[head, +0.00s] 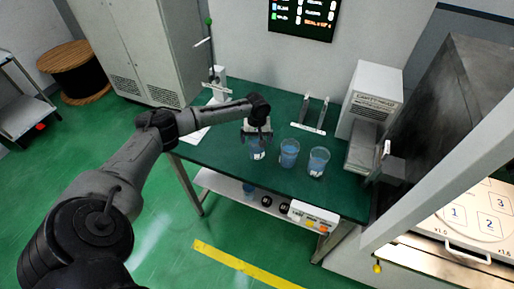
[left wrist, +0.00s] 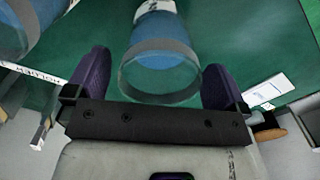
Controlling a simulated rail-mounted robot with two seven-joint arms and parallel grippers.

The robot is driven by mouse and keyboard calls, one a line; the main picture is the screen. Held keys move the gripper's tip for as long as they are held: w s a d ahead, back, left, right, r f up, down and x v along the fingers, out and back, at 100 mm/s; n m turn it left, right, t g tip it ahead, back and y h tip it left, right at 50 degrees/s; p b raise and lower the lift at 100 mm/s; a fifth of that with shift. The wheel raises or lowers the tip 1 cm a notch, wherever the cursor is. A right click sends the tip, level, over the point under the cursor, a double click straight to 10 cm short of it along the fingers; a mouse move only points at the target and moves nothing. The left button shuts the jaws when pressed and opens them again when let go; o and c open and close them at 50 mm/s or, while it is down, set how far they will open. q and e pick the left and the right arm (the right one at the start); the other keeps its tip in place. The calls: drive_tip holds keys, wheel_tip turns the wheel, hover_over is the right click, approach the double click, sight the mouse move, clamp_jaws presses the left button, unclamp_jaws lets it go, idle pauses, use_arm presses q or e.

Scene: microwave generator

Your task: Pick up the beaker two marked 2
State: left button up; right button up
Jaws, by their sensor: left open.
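Three clear beakers of blue liquid stand on the green table: a left one (head: 257,154), a middle one (head: 289,153) and a right one (head: 318,162). Each has a small white label, but I cannot read the numbers. My left gripper (head: 257,136) is open at the left beaker, covering its upper part in the head view. In the left wrist view, a beaker (left wrist: 160,62) lies between the two open fingers of my left gripper (left wrist: 157,75), with a gap on each side. Another beaker (left wrist: 22,28) shows at the upper left there. My right gripper is out of view.
A white boxy device (head: 372,97) stands at the table's right, near a dark grey cabinet (head: 465,95). A small stand with two upright parts (head: 313,112) is behind the beakers. A retort stand (head: 211,60) is at the back left.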

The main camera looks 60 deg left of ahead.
use_arm(q)
drive_tip(key=shift+f, duration=0.3)
drive_tip(key=c, duration=1.5)
